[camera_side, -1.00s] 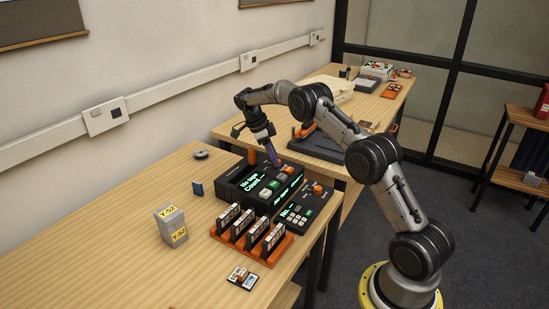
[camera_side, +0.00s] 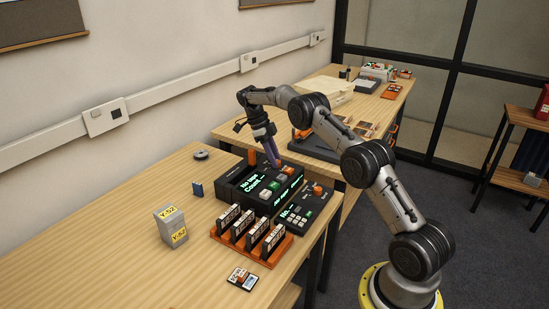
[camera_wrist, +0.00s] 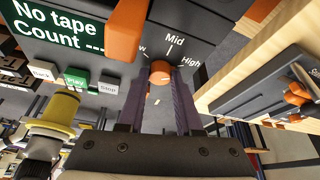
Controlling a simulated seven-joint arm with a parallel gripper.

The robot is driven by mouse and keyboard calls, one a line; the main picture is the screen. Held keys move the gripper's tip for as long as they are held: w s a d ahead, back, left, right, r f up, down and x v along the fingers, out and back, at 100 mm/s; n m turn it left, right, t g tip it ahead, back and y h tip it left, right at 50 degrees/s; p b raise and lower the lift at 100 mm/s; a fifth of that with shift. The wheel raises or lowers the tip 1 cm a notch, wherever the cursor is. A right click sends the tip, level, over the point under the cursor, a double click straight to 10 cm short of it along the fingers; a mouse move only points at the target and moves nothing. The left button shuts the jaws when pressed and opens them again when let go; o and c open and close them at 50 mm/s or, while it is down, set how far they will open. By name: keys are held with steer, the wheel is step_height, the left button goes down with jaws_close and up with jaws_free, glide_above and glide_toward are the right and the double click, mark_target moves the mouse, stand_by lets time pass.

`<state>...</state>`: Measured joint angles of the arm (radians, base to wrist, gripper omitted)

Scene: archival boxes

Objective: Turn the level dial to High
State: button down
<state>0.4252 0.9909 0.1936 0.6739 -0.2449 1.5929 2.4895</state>
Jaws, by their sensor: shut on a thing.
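The level dial (camera_wrist: 160,72) is a small orange knob on a dark deck panel, with the labels Mid and High and a partly hidden label ending in "w" around it. It also shows in the side view (camera_side: 288,170) at the back right of the black deck (camera_side: 233,190). My gripper (camera_wrist: 158,88) has its two purple fingers on either side of the dial and is shut on it. In the side view my gripper (camera_side: 277,162) reaches down to the deck. Which label the dial points at is not clear.
The deck's screen (camera_wrist: 55,25) reads "No tape Count", with Play and Stop keys below it. A tall orange part (camera_side: 252,158) stands close to my fingers. An orange rack (camera_side: 270,252) of tapes and a grey box (camera_side: 171,228) stand in front. The table's left is mostly clear.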

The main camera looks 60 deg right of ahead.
steer(key=c, duration=0.6)
jaws_free()
steer(key=v, duration=0.6)
steer(key=shift+w+r, duration=0.1)
steer(key=shift+w, duration=0.05)
steer(key=shift+w+a+r, duration=0.1)
steer(key=shift+r, duration=0.5)
